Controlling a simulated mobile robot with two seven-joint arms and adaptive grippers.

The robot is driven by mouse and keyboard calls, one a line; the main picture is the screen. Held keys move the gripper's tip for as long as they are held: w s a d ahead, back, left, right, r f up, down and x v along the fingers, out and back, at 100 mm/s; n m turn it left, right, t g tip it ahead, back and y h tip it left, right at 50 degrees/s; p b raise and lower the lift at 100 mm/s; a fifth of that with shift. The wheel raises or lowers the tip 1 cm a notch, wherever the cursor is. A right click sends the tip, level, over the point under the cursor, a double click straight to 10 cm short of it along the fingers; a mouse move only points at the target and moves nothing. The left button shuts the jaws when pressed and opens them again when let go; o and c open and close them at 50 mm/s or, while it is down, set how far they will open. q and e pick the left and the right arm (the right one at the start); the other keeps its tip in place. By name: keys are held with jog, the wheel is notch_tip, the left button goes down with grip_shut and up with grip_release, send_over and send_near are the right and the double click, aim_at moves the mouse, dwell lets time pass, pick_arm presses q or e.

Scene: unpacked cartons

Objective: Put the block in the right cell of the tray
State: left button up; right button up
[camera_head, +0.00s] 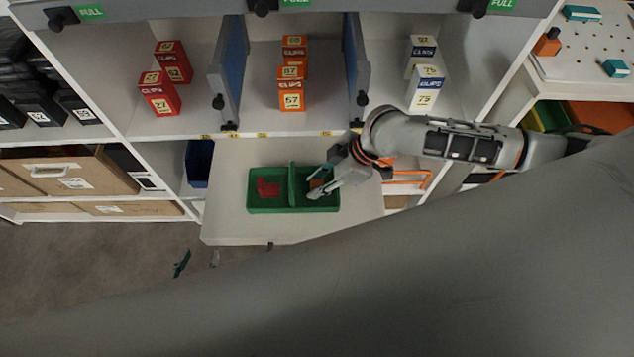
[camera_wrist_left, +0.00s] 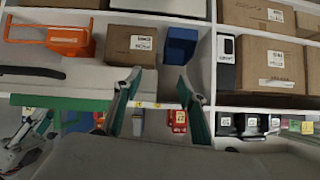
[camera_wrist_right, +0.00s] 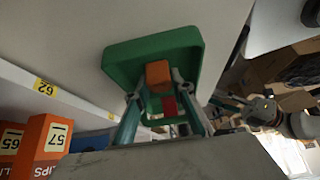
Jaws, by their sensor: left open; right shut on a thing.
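The green tray (camera_head: 248,204) has a left and a right cell. A red piece (camera_head: 268,187) lies in its left cell. An orange block (camera_head: 317,184) is at the right cell, partly covered by my right gripper (camera_head: 318,190). In the right wrist view, the orange block (camera_wrist_right: 158,74) sits between the fingertips of my right gripper (camera_wrist_right: 156,86), shut on it, with the green tray (camera_wrist_right: 120,60) around it. I cannot tell whether the block touches the cell floor. My left gripper (camera_wrist_left: 160,85) is open and empty in the left wrist view, away from the tray.
The tray stands on a white table (camera_head: 225,228) before a shelf with red boxes (camera_head: 160,95), orange boxes (camera_head: 291,92) and white boxes (camera_head: 425,87). A blue bin (camera_head: 197,163) is behind the table. My large grey arm covers the lower head view.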

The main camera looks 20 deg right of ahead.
jog(key=o, duration=0.9)
jog(key=shift+f, duration=0.1)
jog(key=shift+p+v, duration=0.9)
jog(key=shift+v, duration=5.25)
jog(key=shift+a, duration=0.15)
